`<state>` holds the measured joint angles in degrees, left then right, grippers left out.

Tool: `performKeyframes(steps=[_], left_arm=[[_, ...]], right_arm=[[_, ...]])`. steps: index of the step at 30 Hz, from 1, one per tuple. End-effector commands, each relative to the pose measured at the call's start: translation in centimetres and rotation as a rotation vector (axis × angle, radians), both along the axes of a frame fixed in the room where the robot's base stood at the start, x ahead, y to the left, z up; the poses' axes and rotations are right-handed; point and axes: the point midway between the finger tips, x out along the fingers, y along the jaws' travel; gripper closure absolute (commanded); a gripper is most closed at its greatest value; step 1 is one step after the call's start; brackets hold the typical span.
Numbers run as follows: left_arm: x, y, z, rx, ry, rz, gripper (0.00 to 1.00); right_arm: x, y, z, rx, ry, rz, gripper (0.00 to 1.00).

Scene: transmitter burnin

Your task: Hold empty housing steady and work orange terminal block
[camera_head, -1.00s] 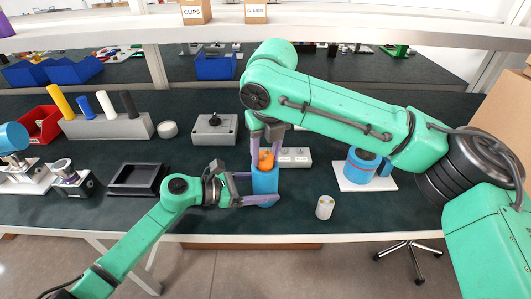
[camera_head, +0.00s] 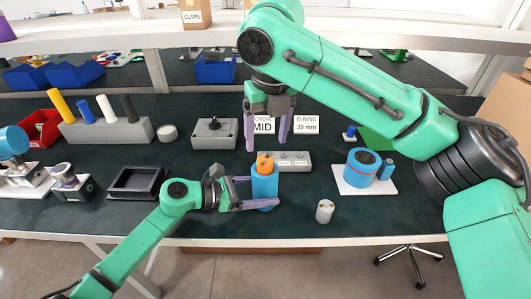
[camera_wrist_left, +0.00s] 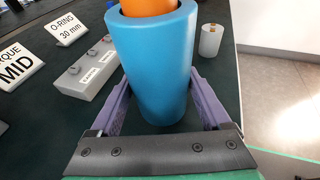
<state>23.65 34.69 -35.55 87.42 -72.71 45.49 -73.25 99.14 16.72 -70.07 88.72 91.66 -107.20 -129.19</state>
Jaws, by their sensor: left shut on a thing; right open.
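The blue cylindrical housing (camera_head: 264,185) stands upright near the front edge of the bench. My left gripper (camera_head: 262,194) is shut around its sides; the left wrist view shows a purple finger on each side of the housing (camera_wrist_left: 157,70). The orange terminal block (camera_head: 264,162) sits in the housing's open top, its upper part sticking out. It also shows inside the rim in the left wrist view (camera_wrist_left: 148,7). My right gripper (camera_head: 266,146) is open and empty above and behind the orange block, fingers pointing down, apart from it.
A grey strip with several knobs (camera_head: 297,161) lies just behind the housing. A small white cylinder (camera_head: 324,211) stands to the right. Further right a blue unit (camera_head: 361,169) sits on a white plate. A black tray (camera_head: 137,183) and grey knob box (camera_head: 214,133) are left.

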Motion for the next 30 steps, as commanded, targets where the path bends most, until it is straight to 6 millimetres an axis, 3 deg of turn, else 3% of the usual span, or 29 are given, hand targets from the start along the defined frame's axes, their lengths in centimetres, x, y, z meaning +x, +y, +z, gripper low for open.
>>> performKeyframes(steps=[3,7,24,25,26,27,30], left_arm=[[0.0,0.0,-0.1,0.001,0.002,-0.001,0.77],[0.0,0.0,-0.1,0.001,0.002,-0.001,0.77],[0.0,0.0,-0.1,0.001,0.002,-0.001,0.77],[0.0,0.0,-0.1,0.001,0.002,-0.001,0.15],[0.0,0.0,-0.1,0.001,0.002,-0.001,0.04],[0.0,0.0,-0.1,0.001,0.002,-0.001,0.00],[0.0,0.0,0.0,0.001,0.001,-0.001,0.00]], right_arm=[[-0.4,-0.1,3.0,0.002,-0.001,0.001,0.24],[-0.7,-0.2,4.8,0.000,0.000,0.002,0.24],[-0.7,-0.3,5.2,0.000,0.001,0.000,0.24],[-0.7,-0.3,5.2,0.000,0.001,0.000,0.24],[-0.7,-0.3,5.2,0.000,0.001,0.000,0.24],[-0.7,-0.3,5.2,0.000,0.001,0.000,0.24],[-0.7,-0.3,5.2,0.000,0.001,0.000,0.24]])
